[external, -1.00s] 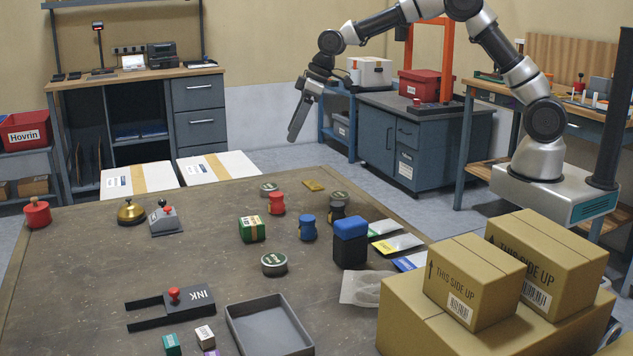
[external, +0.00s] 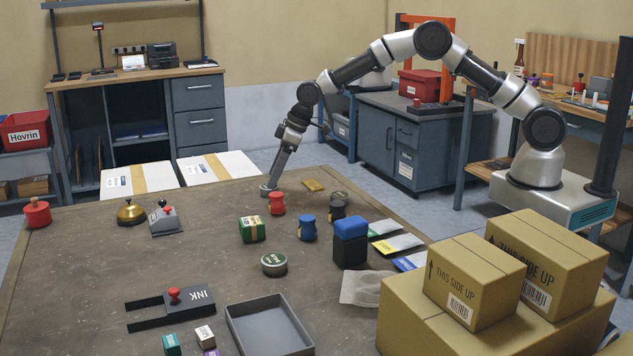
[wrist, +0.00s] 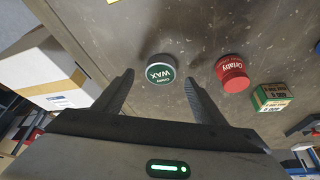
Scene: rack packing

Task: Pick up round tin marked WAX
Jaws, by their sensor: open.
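The round tin marked WAX (wrist: 160,73) has a dark green lid with white letters and a pale side. It lies flat on the worktable, centred in the wrist view. In the external view the tin (external: 265,192) is at the table's far edge, partly hidden by my fingers. My gripper (wrist: 158,79) is open, one finger to each side of the tin in the wrist view. In the external view my gripper (external: 271,184) points down at the tin. I cannot tell whether the fingertips reach down around it.
A red jar (wrist: 233,74) stands close by, with a green box (wrist: 270,97) beyond it. White cartons (external: 216,167) stand past the table edge.

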